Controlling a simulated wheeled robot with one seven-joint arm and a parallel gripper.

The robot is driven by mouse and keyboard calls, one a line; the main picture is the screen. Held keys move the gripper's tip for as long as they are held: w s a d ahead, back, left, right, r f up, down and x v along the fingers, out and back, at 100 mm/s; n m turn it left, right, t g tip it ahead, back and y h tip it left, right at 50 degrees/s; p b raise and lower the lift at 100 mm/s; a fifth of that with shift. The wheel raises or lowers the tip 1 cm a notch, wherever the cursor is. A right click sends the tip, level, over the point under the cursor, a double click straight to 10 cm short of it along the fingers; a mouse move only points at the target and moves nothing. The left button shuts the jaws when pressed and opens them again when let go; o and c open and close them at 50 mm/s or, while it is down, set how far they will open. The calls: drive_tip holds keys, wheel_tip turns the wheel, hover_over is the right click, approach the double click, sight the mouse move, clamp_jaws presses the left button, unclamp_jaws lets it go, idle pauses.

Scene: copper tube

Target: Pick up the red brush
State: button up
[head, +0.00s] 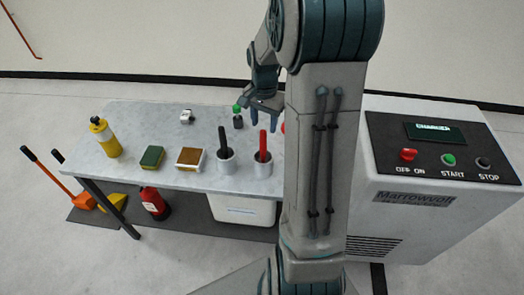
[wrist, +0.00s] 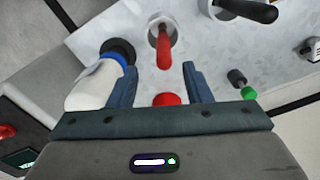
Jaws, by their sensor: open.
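The red brush (head: 263,144) stands handle up in a metal cup (head: 262,168) near the table's front edge; its lower end is hidden in the cup. In the wrist view, the red brush (wrist: 164,47) shows ahead of the fingertips, roughly in line with the gap between them. My gripper (head: 263,125) is open and empty above the table, behind the cup in the head view. In the wrist view, the fingers of my gripper (wrist: 157,70) are spread, apart from the brush.
A black-handled cup (head: 226,158) stands left of the brush. A green-topped item (head: 238,116) is near my gripper. The wrist view shows a white bottle (wrist: 95,85) by one finger and a red round top (wrist: 167,99) between the fingers. A control cabinet (head: 440,180) stands at right.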

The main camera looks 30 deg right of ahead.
sight(263, 140)
drive_tip(key=f, duration=0.3)
drive_tip(key=f+p, duration=0.1)
drive_tip(key=f, duration=0.5)
drive_tip(key=shift+w, duration=0.35)
clamp_jaws()
